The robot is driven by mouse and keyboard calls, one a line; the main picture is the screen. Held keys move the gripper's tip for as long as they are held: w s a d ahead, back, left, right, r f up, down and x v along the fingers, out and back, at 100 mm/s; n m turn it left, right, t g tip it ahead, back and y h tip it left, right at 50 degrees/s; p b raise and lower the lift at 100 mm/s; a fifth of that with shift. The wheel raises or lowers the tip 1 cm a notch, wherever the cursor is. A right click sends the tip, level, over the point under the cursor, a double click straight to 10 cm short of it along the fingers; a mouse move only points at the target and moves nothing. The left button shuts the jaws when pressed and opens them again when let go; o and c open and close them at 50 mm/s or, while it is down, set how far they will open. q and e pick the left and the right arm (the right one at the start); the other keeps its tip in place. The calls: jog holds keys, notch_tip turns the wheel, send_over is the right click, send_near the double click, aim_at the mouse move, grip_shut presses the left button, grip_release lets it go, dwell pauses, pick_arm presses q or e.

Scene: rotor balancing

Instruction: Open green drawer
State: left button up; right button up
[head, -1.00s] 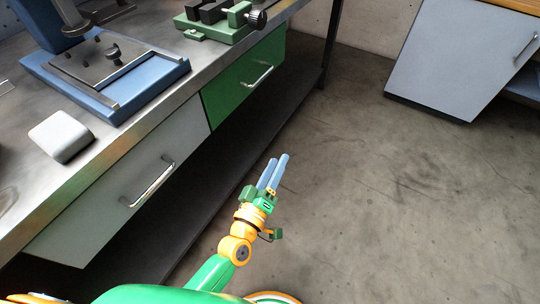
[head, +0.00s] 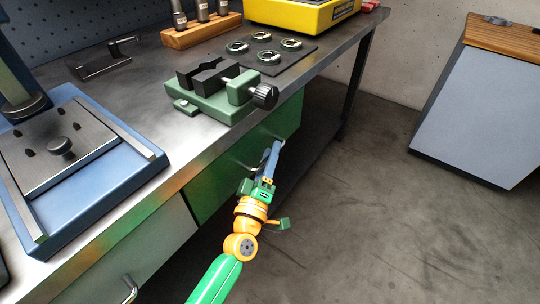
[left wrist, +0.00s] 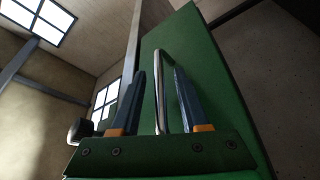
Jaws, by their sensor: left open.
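The green drawer (head: 209,193) is under the workbench top, and its front looks flush with the bench. Its metal bar handle (head: 254,165) is partly covered by my left gripper (head: 272,150) in the head view. In the left wrist view the handle (left wrist: 161,92) stands between the two open blue fingers of my left gripper (left wrist: 159,72), with a gap on each side. The green drawer front (left wrist: 215,100) fills the space behind it. My right gripper is not in view.
A grey drawer (head: 135,255) with its own handle is left of the green one. A green vise (head: 215,100), a blue fixture (head: 80,175) and a yellow device (head: 300,12) stand on the bench (head: 150,105). A grey cabinet (head: 480,120) is at right. The floor between is clear.

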pick_arm(q)
grip_shut()
dwell(1.3)
